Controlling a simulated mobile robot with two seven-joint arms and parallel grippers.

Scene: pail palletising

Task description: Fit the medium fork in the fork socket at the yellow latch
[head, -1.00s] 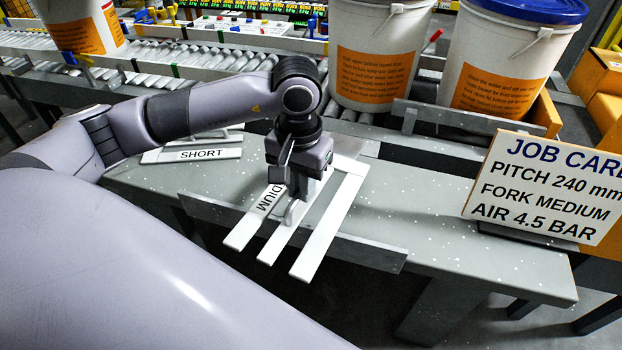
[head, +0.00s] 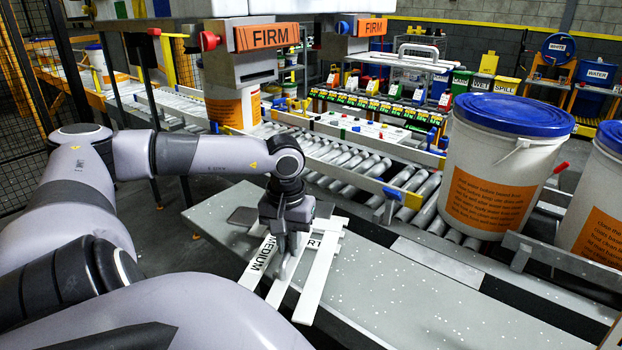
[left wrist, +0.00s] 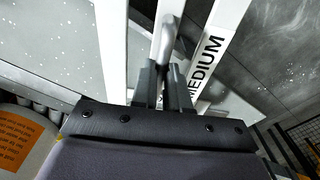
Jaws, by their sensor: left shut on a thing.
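The medium fork (head: 316,279) is a white fork with several flat tines and a MEDIUM label. My left gripper (head: 287,240) points down and is shut on its grey handle, over the near part of the grey bench. The left wrist view shows the fingers (left wrist: 165,88) around the handle (left wrist: 168,42), with the MEDIUM tine (left wrist: 218,45) beside it. I cannot tell the fork's height above the bench. A yellow upright piece (head: 168,62) stands by the machine head marked FIRM (head: 268,37); I cannot tell whether it is the yellow latch. No fork socket is clearly visible. My right gripper is out of view.
The short fork (head: 314,241) is mostly hidden behind the medium fork. White pails with blue lids (head: 508,150) stand at the right. A roller conveyor (head: 345,160) runs behind the bench (head: 400,290). The bench right of the forks is clear.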

